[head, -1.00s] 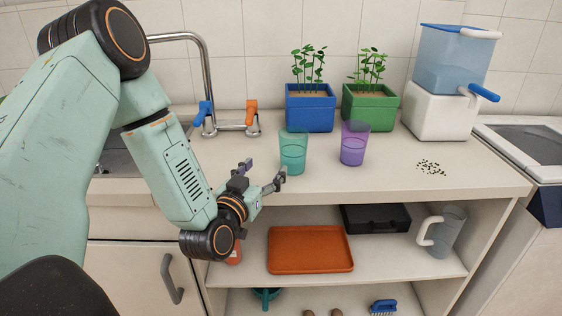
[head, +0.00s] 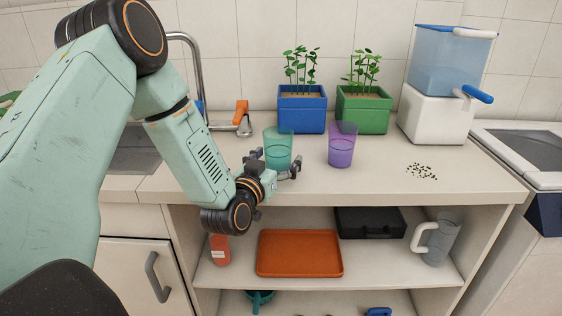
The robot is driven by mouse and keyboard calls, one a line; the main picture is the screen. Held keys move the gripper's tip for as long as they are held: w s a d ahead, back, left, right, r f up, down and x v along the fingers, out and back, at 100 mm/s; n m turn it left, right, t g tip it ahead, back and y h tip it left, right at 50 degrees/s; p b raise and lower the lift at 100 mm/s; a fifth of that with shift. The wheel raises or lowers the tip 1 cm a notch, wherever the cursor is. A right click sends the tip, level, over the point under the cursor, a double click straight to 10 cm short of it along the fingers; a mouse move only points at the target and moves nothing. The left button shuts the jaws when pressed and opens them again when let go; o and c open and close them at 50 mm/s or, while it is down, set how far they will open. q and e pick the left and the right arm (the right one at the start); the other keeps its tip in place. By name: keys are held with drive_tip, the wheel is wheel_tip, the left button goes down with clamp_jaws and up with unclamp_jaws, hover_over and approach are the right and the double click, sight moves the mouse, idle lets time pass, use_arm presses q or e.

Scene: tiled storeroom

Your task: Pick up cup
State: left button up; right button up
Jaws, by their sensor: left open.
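A teal see-through cup (head: 278,145) stands upright on the counter. A purple see-through cup (head: 342,146) stands upright to its right. My left gripper (head: 276,163) is open at the counter's front edge, with its fingers on either side of the teal cup's lower part. One finger shows left of the cup and the other at its lower right. I cannot tell whether either finger touches the cup. My right gripper is not in view.
A blue planter (head: 302,112) and a green planter (head: 363,113) stand behind the cups. A water dispenser (head: 436,112) is at the right, with dark seeds (head: 421,171) before it. The shelf below holds an orange tray (head: 299,253) and a grey pitcher (head: 442,240).

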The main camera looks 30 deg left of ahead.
use_arm(q)
drive_tip(key=shift+w+a+f, duration=0.2)
drive_tip(key=shift+a+f, duration=0.2)
drive_tip(key=shift+a, duration=0.15)
drive_tip(key=c, duration=0.4)
drive_tip(key=shift+c, duration=0.6)
drive_tip(key=shift+s+d+r, duration=0.15)
drive_tip(key=shift+d+r, duration=0.15)
drive_tip(key=shift+d, duration=0.1)
drive_tip(key=c, duration=0.5)
drive_tip(key=shift+a+f, duration=0.25)
drive_tip(key=shift+a, duration=0.05)
drive_tip(key=c, duration=0.3)
drive_tip(key=shift+d+r, duration=0.2)
drive_tip(key=shift+r, duration=0.1)
